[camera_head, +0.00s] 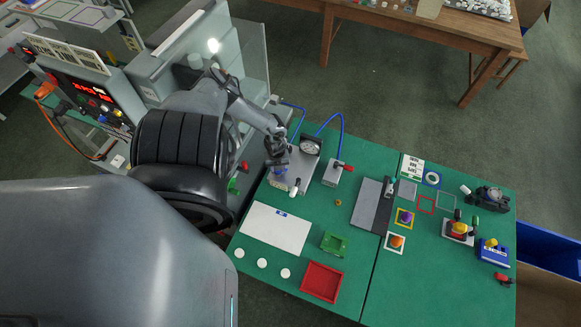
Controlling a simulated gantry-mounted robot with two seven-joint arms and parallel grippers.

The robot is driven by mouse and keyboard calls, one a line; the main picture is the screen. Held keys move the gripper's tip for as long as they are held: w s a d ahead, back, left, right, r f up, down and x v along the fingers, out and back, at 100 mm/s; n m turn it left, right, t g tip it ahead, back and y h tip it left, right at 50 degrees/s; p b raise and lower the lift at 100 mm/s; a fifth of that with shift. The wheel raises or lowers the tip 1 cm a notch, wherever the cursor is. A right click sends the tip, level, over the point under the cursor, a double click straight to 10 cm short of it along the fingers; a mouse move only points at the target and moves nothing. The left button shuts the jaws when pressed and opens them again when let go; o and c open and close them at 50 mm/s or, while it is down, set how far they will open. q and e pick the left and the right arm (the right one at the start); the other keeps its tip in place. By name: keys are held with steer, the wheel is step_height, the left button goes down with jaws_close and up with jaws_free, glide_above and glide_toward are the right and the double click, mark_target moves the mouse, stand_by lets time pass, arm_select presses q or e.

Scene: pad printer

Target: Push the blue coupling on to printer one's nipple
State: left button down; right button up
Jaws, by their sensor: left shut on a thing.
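My left gripper (278,160) reaches in from the left and is shut on a small blue piece, apparently the blue coupling (279,171). It is low over the grey block (297,168) at the back left of the green table. The coupling is small and partly covered by the fingers. I cannot tell whether it touches a nipple or is apart from it, and no nipple can be made out. A round gauge (311,145) stands on the same block. My right gripper is not in view.
A valve with a red lever (345,168) and blue hose (341,127) stands right of the block. A grey machine (247,72) is behind my left arm.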

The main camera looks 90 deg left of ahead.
arm_select(q)
steer(key=shift+f, duration=0.35)
steer(key=c, duration=0.7)
jaws_free()
steer(key=shift+o, duration=0.2)
steer(key=shift+r, duration=0.1)
